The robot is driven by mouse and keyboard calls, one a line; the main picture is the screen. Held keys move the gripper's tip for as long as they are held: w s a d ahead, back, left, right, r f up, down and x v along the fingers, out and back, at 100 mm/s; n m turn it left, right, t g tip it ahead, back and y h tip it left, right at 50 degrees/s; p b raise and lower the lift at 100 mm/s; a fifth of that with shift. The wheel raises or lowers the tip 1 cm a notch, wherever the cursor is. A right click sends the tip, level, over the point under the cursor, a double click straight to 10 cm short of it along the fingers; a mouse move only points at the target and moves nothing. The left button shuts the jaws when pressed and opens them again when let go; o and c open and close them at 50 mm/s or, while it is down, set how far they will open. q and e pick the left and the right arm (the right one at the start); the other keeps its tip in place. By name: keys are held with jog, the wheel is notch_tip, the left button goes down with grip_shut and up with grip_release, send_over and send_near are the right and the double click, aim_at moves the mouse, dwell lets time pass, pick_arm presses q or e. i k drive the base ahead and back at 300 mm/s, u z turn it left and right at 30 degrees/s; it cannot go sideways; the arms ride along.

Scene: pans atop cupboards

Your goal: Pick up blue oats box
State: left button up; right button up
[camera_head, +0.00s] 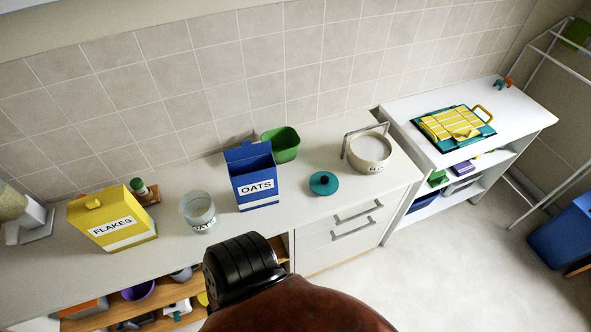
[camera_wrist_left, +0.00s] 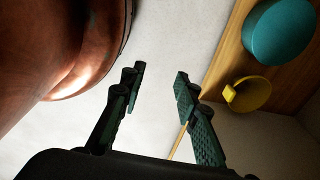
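The blue oats box (camera_head: 257,190) stands upright on the white counter in the head view, its top flaps open and its OATS label facing me. My left gripper (camera_wrist_left: 160,84) shows in the left wrist view with its two fingers apart and nothing between them. Pale floor shows behind the fingers. The left gripper is not visible in the head view, and the oats box is not in the left wrist view. My right gripper is in neither view.
A glass jar (camera_head: 198,212) and a yellow flakes box (camera_head: 112,221) stand left of the oats box. A green container (camera_head: 281,144) is close behind it. A teal lid (camera_head: 324,183) and a flour canister (camera_head: 369,152) are to the right. Wooden shelves (camera_head: 172,294) are below.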

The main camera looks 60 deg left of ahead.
aim_at(254, 183)
jog(key=i, duration=1.95)
jog(key=u, duration=4.6)
jog(key=i, duration=0.5)
jog(key=z, duration=0.15)
